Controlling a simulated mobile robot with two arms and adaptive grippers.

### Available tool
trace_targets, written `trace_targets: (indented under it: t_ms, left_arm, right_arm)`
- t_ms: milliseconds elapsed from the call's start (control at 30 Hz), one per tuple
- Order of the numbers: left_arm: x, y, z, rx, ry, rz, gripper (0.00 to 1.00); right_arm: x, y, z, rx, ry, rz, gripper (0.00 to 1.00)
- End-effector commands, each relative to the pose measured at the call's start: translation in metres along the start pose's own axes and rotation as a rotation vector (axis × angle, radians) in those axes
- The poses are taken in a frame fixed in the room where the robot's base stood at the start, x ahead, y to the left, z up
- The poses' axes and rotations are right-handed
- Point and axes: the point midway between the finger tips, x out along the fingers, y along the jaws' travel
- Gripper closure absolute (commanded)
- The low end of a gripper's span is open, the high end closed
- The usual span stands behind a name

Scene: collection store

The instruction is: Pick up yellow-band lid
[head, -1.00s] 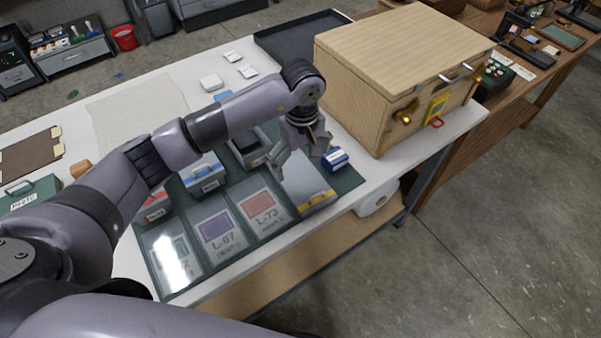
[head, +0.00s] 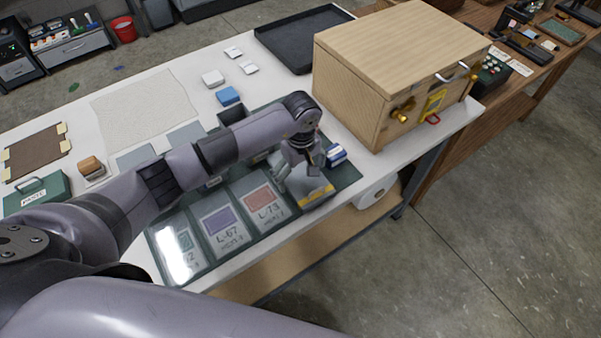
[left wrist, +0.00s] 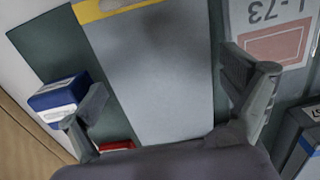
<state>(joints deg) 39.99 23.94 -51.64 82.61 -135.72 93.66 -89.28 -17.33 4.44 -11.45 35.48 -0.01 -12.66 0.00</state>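The yellow-band lid (head: 312,188) is a flat grey panel with a yellow strip along its front edge. It lies on the dark green mat at the table's front, left of the wooden cabinet. In the left wrist view the lid (left wrist: 150,62) fills the middle, its yellow band at the top. My left gripper (head: 298,180) is over the lid, and its wrist hides the lid's back part. In the wrist view the gripper's fingers (left wrist: 164,74) are spread, one to each side of the lid, with nothing held. Contact cannot be told. My right gripper is out of view.
A small blue-and-white box (head: 336,155) stands close to the lid, by one finger in the wrist view. The wooden cabinet (head: 375,85) rises to the right. Labelled cards, such as L-73 (head: 264,202), lie left of the lid. A black tray (head: 290,58) is behind.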

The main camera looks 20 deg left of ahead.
Motion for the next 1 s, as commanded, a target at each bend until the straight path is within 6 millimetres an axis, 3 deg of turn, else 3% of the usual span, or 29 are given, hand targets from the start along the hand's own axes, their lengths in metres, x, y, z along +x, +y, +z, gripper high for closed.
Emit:
trace_targets:
  t_ms: [533, 833, 1000]
  left_arm:
    - [-0.001, 0.000, 0.000, 0.000, 0.000, 0.000, 0.43]
    - [-0.003, 0.000, -0.001, 0.000, 0.001, 0.000, 0.43]
    - [-0.015, 0.001, -0.001, 0.000, 0.002, 0.003, 0.43]
  right_arm:
    - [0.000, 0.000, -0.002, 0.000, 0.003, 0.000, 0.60]
    - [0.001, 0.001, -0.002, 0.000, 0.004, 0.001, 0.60]
    - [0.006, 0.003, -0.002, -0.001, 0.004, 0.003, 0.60]
